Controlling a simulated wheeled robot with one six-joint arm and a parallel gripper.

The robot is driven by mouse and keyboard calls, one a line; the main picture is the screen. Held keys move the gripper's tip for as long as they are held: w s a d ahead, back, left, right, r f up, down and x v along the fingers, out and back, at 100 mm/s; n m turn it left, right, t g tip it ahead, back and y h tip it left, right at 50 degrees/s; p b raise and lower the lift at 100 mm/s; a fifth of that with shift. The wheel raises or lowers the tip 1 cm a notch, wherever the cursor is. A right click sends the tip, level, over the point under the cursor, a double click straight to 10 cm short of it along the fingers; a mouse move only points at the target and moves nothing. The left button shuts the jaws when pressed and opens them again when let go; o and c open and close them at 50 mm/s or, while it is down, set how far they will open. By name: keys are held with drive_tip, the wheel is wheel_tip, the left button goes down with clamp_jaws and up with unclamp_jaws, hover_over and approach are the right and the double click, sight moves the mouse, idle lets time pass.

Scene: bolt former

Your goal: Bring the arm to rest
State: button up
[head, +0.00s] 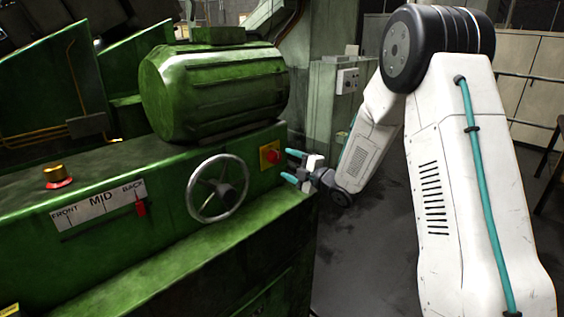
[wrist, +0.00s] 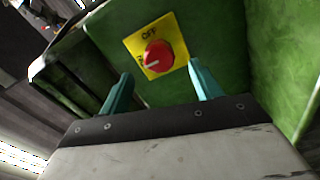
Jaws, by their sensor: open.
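My gripper (head: 293,166) is at the end of my white arm, beside the right end of the green machine (head: 80,250) in the head view. Its two teal fingers are apart with nothing between them. In the wrist view my gripper (wrist: 160,88) points at a red rotary switch (wrist: 158,56) on a yellow plate marked OFF. The fingertips sit below and to either side of the switch; I cannot tell how far off they are. The same red switch (head: 271,156) shows in the head view just left of the fingers.
A handwheel (head: 218,188) sticks out of the machine's front. Left of it are a red pointer (head: 141,207) on a FRONT, MID, BACK scale and a red-based button (head: 57,176). A green motor (head: 215,92) stands above.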

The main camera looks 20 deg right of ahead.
drive_tip(key=shift+v, duration=1.15)
drive_tip(key=s+d+f+m+g+h, duration=0.35)
drive_tip(key=d+f+m+h, duration=0.3)
drive_tip(key=f, duration=0.25)
drive_tip(key=s+d+r+m+g+h, duration=0.2)
drive_tip(key=s+m+g+h, duration=0.1)
drive_tip(key=s+m+g, duration=0.4)
drive_tip(key=s+a+r+m+g, duration=0.1)
drive_tip(key=s+r, duration=0.4)
drive_tip(key=s, duration=0.6)
drive_tip(key=s+a+r+m+g, duration=0.1)
drive_tip(key=s+a+r+m, duration=0.3)
drive_tip(key=s, duration=0.8)
drive_tip(key=s+a+r+m+g+y, duration=0.1)
drive_tip(key=s+a+r+m+g, duration=0.1)
drive_tip(key=s+a+r, duration=0.3)
drive_tip(key=shift+s+a+r, duration=0.4)
drive_tip(key=shift+s+r, duration=1.1)
drive_tip(key=shift+s, duration=2.05)
